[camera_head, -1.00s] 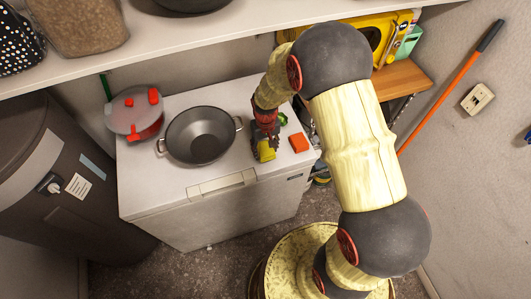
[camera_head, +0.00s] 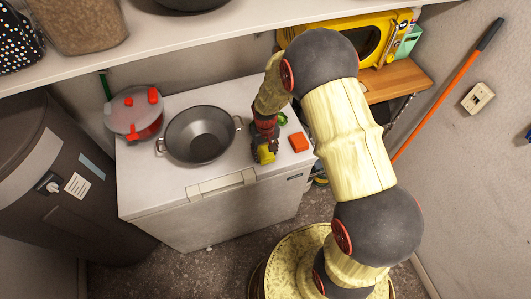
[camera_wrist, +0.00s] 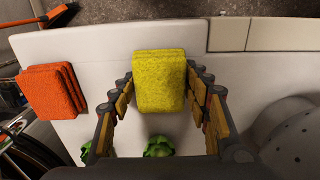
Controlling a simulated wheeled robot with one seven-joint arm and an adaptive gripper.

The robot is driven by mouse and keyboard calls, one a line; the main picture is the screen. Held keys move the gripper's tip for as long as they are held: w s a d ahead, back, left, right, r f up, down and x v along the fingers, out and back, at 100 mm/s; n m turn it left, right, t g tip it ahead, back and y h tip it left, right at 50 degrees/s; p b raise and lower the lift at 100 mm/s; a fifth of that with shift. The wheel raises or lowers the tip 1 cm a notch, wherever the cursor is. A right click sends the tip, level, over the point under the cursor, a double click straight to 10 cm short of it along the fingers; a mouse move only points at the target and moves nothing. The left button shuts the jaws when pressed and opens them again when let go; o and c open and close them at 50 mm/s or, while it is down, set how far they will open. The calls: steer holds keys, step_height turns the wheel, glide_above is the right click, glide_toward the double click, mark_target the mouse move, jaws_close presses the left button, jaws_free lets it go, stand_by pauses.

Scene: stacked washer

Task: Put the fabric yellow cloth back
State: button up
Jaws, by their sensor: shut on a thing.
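The yellow cloth (camera_wrist: 159,82) is a folded, fuzzy block between the two fingers of my gripper (camera_wrist: 160,88) in the wrist view. My gripper is shut on it. In the head view, the yellow cloth (camera_head: 266,155) shows at the tip of my gripper (camera_head: 265,145), over the front right part of the white chest-like appliance (camera_head: 225,178). I cannot tell whether the cloth touches the top or hangs just above it.
An orange cloth (camera_head: 299,142) lies to the right of my gripper. A grey two-handled pot (camera_head: 202,135) is close on the left, with a red-trimmed lidded pot (camera_head: 134,112) beyond it. Green items (camera_wrist: 160,146) sit behind the yellow cloth. A shelf (camera_head: 230,32) overhangs the back.

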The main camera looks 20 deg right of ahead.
steer(key=shift+s+f, duration=0.25)
steer(key=shift+f, duration=0.3)
steer(key=o, duration=1.2)
steer(key=shift+w+f, duration=0.1)
steer(key=shift+f, duration=0.05)
